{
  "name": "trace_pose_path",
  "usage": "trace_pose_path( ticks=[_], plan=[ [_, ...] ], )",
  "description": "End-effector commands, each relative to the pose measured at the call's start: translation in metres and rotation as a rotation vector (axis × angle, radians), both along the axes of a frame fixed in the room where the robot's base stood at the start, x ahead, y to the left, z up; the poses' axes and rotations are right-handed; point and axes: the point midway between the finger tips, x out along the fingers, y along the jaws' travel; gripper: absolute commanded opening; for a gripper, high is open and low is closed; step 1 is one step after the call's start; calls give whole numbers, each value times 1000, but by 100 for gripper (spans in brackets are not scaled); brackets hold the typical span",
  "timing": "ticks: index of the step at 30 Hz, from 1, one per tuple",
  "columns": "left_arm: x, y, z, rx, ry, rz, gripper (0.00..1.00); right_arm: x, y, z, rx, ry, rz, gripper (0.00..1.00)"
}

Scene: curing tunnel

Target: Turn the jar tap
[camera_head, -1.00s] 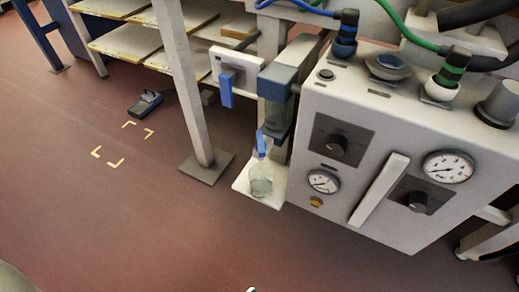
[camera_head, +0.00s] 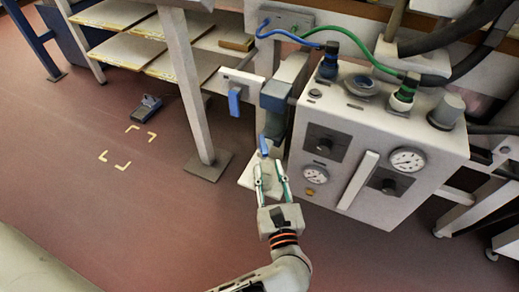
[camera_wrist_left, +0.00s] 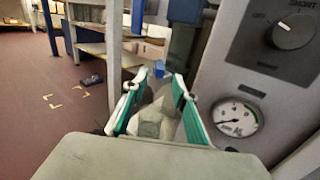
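The jar tap, a small blue lever (camera_head: 264,144), hangs under the grey-blue dispenser (camera_head: 275,107) on the left side of the white machine. It also shows in the left wrist view as a small blue piece (camera_wrist_left: 159,69) just beyond the fingertips. My left gripper (camera_head: 269,168) is open, its two green-lined fingers reaching up just below the tap. No contact with the tap can be made out. The clear jar (camera_head: 267,178) on the small white shelf (camera_head: 246,178) is mostly hidden by the fingers. My right gripper is not in view.
The white machine (camera_head: 350,190) with dials and gauges stands close to the right of my gripper. A blue switch handle (camera_head: 234,101) is on a white plate to the left. A metal post (camera_head: 188,90) stands further left. Open floor lies at the left.

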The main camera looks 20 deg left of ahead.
Motion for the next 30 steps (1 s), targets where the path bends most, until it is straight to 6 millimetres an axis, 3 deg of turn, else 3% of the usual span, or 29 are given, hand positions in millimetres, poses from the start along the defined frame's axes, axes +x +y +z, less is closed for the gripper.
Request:
trace_pose_path(
  ticks=[5,18,30],
  plan=[
    [11,5,-4,-40,-8,12,28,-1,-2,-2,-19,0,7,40],
    [61,37,-4,-35,-7,10,28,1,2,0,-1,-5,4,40],
    [68,42,-4,-35,-6,10,28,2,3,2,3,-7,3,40]
  ],
)
